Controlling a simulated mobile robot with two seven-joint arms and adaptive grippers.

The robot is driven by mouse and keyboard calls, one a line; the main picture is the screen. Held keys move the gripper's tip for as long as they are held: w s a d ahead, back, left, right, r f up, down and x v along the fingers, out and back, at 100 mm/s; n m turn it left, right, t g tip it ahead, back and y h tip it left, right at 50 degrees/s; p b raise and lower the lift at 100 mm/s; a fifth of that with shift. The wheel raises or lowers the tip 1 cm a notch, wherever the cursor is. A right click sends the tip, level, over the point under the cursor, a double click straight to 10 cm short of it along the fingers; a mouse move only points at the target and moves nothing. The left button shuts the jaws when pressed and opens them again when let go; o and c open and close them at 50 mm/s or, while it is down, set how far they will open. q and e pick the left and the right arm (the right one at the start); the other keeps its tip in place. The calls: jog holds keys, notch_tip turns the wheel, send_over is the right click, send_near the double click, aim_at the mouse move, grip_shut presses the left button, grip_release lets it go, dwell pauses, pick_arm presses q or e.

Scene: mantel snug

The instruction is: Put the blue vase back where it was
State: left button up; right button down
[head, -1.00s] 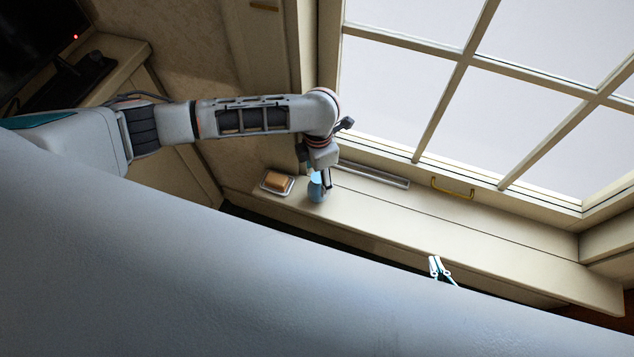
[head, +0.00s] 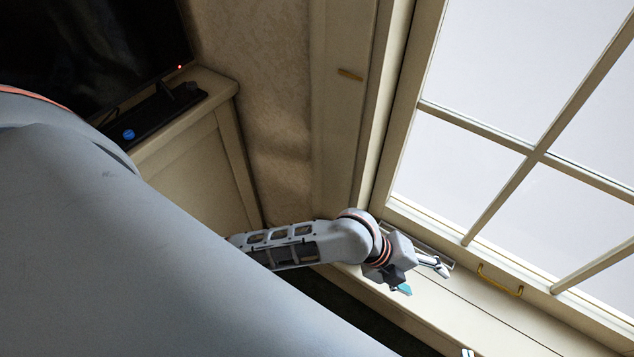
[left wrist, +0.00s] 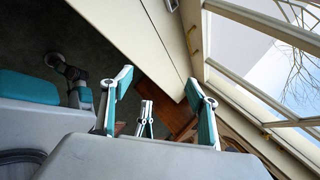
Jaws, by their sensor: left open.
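The window (head: 520,130) rises behind the ledge, with a yellow handle (head: 500,281) and a vent (head: 440,253) at its foot. A dark screen (head: 90,45) and black bar with a small blue round spot (head: 128,134) are at upper left. My own arm blocks the lower left.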

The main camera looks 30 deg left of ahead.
pick_arm(q)
jog(key=s+a+f+n+t+y, duration=0.1)
jog(key=s+a+f+n+t, duration=0.1)
jog(key=a+n, duration=0.5)
jog(key=s+a+f+n+t+y, duration=0.2)
jog(key=s+a+f+n, duration=0.1)
jog(key=a+n, duration=0.5)
jog(key=s+a+f+n+t+y, duration=0.2)
jog(key=s+a+n, duration=0.1)
jog(key=a+n, duration=0.5)
jog(key=shift+s+f+n+t, duration=0.3)
jog(key=shift+f, duration=0.05)
